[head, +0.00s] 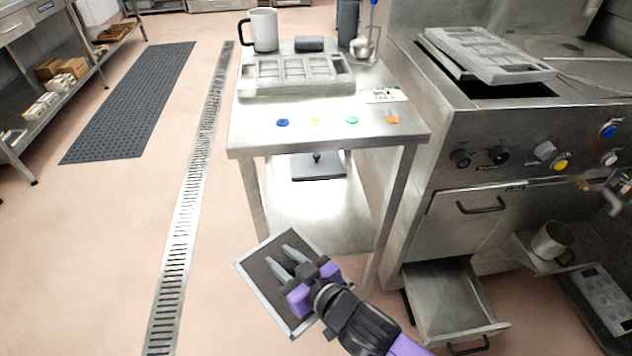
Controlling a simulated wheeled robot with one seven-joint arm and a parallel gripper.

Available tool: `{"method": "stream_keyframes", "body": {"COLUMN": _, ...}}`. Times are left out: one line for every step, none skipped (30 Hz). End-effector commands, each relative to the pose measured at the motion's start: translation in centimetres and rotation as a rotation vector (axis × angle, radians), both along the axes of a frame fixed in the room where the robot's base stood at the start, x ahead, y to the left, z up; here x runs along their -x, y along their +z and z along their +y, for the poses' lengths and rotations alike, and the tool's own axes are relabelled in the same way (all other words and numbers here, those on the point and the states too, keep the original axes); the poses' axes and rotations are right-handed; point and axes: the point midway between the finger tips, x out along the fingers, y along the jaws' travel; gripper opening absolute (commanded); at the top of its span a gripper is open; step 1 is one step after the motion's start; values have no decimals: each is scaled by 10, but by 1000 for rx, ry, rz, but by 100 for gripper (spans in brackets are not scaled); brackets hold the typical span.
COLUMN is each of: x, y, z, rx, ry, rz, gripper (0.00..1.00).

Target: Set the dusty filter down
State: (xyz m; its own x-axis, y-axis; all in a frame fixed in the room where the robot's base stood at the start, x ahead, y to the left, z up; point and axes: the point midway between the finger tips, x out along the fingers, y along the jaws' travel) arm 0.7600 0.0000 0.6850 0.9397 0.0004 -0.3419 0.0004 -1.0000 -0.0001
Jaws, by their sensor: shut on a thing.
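My gripper (285,264) is shut on the dusty filter (262,271), a flat square panel with a light metal frame and a dark grey face. I hold it in front of the steel table (330,141), lower in the picture than the tabletop and apart from it. The filter is tilted, with its dark face towards the camera. My fingers lie across its face, and my gripper hides its right part. I cannot see just where the fingers pinch it.
A grey mould tray (295,88), a white mug (263,30) and several coloured buttons (352,121) occupy the tabletop. The machine at right has an open drawer (455,300) low down. A drain grate (196,180) and a dark mat (135,95) lie on the floor at left.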

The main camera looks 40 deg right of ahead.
Motion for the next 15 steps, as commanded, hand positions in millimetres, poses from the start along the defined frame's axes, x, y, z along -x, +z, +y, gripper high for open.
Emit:
{"method": "stream_keyframes", "body": {"x": 0, "y": 16, "z": 0, "rx": 0, "ry": 0, "rz": -1, "gripper": 0}}
{"method": "stream_keyframes", "body": {"x": 0, "y": 20, "z": 0, "rx": 0, "ry": 0, "rz": -1, "gripper": 0}}
{"method": "stream_keyframes", "body": {"x": 0, "y": 26, "z": 0, "rx": 0, "ry": 0, "rz": -1, "gripper": 0}}
{"method": "stream_keyframes", "body": {"x": 0, "y": 29, "z": 0, "rx": 0, "ry": 0, "rz": -1, "gripper": 0}}
{"method": "stream_keyframes", "body": {"x": 0, "y": 33, "z": 0, "rx": 0, "ry": 0, "rz": -1, "gripper": 0}}
{"method": "stream_keyframes", "body": {"x": 0, "y": 39, "z": 0, "rx": 0, "ry": 0, "rz": -1, "gripper": 0}}
{"method": "stream_keyframes", "body": {"x": 0, "y": 42, "z": 0, "rx": 0, "ry": 0, "rz": -1, "gripper": 0}}
{"method": "stream_keyframes", "body": {"x": 0, "y": 46, "z": 0, "rx": 0, "ry": 0, "rz": -1, "gripper": 0}}
{"method": "stream_keyframes", "body": {"x": 0, "y": 51, "z": 0, "rx": 0, "ry": 0, "rz": -1, "gripper": 0}}
{"method": "stream_keyframes", "body": {"x": 0, "y": 42, "z": -2, "rx": -2, "ry": -5, "rz": 2, "gripper": 0}}
{"method": "stream_keyframes", "body": {"x": 1, "y": 40, "z": -2, "rx": -2, "ry": -5, "rz": 3, "gripper": 0}}
{"method": "stream_keyframes", "body": {"x": 1, "y": 39, "z": -2, "rx": -3, "ry": -5, "rz": 4, "gripper": 0}}
{"method": "stream_keyframes", "body": {"x": 1, "y": 39, "z": -2, "rx": -3, "ry": -6, "rz": 5, "gripper": 0}}
{"method": "stream_keyframes", "body": {"x": 1, "y": 39, "z": -2, "rx": -2, "ry": -6, "rz": 6, "gripper": 0}}
{"method": "stream_keyframes", "body": {"x": 2, "y": 39, "z": -2, "rx": -3, "ry": -5, "rz": 6, "gripper": 0}}
